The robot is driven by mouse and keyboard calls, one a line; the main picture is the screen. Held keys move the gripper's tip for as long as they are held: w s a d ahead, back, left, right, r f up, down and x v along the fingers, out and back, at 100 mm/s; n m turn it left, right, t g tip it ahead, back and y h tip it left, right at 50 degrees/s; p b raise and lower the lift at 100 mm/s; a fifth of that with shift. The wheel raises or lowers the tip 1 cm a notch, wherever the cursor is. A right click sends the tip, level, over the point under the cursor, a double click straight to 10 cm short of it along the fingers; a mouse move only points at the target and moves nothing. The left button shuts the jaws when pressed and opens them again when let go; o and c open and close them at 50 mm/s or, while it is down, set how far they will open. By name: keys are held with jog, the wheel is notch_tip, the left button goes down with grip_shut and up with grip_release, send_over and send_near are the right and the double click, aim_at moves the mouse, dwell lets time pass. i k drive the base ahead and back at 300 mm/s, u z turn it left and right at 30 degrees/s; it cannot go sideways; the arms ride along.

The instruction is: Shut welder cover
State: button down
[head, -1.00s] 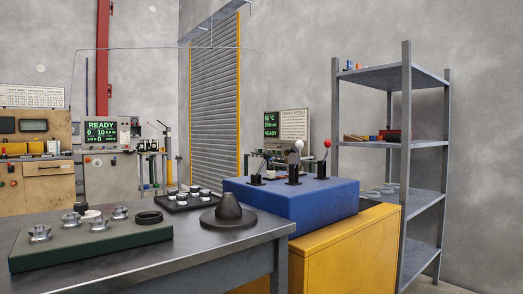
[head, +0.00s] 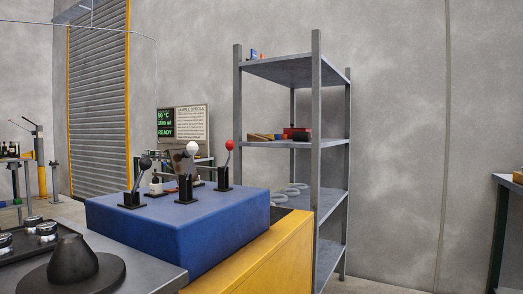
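I cannot pick out a welder cover for certain in the head view. A blue box (head: 190,225) with several upright levers stands on a yellow cabinet (head: 262,262). One lever has a black knob (head: 146,162), one a white knob (head: 192,148) and one a red knob (head: 229,145). A green-lit screen reading READY (head: 165,123) and a sign board (head: 192,124) stand behind the box. My gripper is not in view.
A grey metal shelf rack (head: 316,150) stands right of the cabinet. A grey table with a black cone (head: 73,262) is at the lower left. A dark-legged table (head: 497,235) is at the right edge. Floor between rack and that table looks clear.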

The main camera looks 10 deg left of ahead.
aim_at(181, 159)
jog(key=z, duration=0.05)
jog(key=i, duration=1.35)
jog(key=u, duration=0.8)
